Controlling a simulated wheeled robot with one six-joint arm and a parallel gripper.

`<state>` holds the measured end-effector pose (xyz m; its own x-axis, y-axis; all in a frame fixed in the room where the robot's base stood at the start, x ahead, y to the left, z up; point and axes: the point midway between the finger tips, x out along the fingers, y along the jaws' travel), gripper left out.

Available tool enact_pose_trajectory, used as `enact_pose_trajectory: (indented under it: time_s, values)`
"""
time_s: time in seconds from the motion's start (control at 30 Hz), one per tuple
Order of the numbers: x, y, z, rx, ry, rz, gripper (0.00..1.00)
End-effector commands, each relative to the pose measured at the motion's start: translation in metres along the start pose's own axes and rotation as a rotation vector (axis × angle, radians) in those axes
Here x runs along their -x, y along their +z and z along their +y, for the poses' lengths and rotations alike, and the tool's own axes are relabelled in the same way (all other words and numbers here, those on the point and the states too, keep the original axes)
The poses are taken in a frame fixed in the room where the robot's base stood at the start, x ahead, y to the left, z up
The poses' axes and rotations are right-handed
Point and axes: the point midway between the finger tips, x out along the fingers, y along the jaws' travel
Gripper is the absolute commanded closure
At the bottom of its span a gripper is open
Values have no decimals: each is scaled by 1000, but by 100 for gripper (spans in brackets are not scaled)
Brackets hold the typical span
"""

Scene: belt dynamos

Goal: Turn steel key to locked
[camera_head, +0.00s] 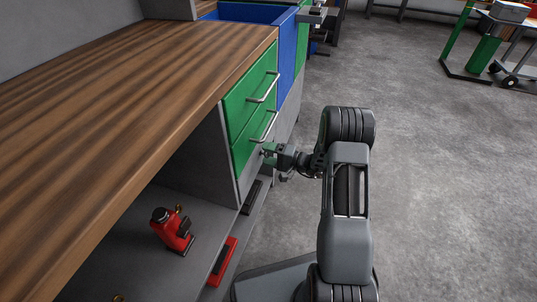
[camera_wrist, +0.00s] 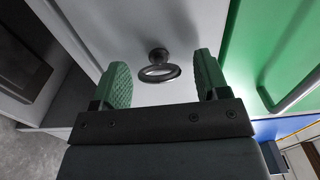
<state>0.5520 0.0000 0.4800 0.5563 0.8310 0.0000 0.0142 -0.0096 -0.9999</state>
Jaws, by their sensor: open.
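The steel key (camera_wrist: 158,72) shows in the wrist view as a dark ring-shaped bow on a round lock in a light grey cabinet panel (camera_wrist: 135,30). Its bow looks flat, lying roughly left to right in that picture. My gripper (camera_wrist: 164,80) is open, with one green finger pad on each side of the key and a gap to both. In the head view my gripper (camera_head: 268,155) is at the cabinet front, just below the lower green drawer. The key cannot be made out there.
A wooden worktop (camera_head: 110,110) lies to the left. A red jack (camera_head: 172,230) stands on the lower shelf. Open grey floor (camera_head: 440,190) lies to the right.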

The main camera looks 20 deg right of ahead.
Motion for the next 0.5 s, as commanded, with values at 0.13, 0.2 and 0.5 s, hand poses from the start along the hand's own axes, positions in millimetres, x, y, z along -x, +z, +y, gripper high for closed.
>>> enact_pose_trajectory:
  time_s: [0.13,0.2,0.5]
  values:
    - [0,0,0,-1,0,-1,32]
    - [1,0,0,-2,0,-1,32]
    - [42,-1,-3,-3,0,4,32]
